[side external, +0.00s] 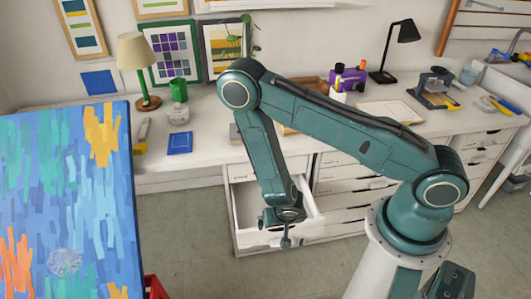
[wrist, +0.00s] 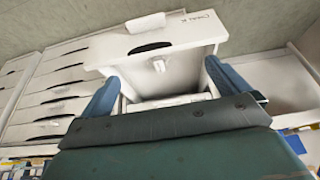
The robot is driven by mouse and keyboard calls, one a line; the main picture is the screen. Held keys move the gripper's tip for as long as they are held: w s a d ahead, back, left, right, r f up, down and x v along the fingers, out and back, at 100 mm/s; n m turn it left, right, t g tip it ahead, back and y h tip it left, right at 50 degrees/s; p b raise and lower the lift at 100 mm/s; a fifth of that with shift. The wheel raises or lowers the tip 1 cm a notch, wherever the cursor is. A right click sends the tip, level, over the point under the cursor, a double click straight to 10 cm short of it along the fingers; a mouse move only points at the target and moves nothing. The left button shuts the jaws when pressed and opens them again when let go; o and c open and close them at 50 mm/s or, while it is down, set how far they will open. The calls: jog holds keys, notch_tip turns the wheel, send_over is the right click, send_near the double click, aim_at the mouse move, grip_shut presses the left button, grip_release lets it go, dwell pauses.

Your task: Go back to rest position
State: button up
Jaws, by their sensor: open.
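My gripper (side external: 286,242) hangs low at the end of my arm, over the front part of an open white drawer (side external: 246,238). In the wrist view my gripper (wrist: 163,84) shows two blue fingers spread apart, with nothing held between them. The drawer (wrist: 200,35) lies beyond the fingertips there, with a dark handle slot and a label that seems to read "Chalk". A small white piece (wrist: 158,66) shows by the drawer's front. I cannot tell what it is.
A white desk (side external: 215,135) stands behind, with a lamp (side external: 134,52), a blue book (side external: 180,143) and tools. Closed drawers (side external: 350,185) stand right of the open one. A large painted canvas (side external: 70,190) fills the left foreground. Floor between is clear.

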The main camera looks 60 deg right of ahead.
jog(key=w+r+n+y, duration=0.1)
jog(key=w+r, duration=0.1)
jog(key=r, duration=1.2)
jog(key=w+r+n, duration=0.1)
jog(key=w+r, duration=0.1)
jog(key=r, duration=1.1)
jog(key=s+r+n+t+y, duration=0.2)
jog(key=s+r+n, duration=0.4)
jog(key=s+r, duration=1.1)
jog(key=shift+a+r+n, duration=0.2)
jog(key=shift+r+n, duration=0.1)
jog(key=shift+n, duration=0.1)
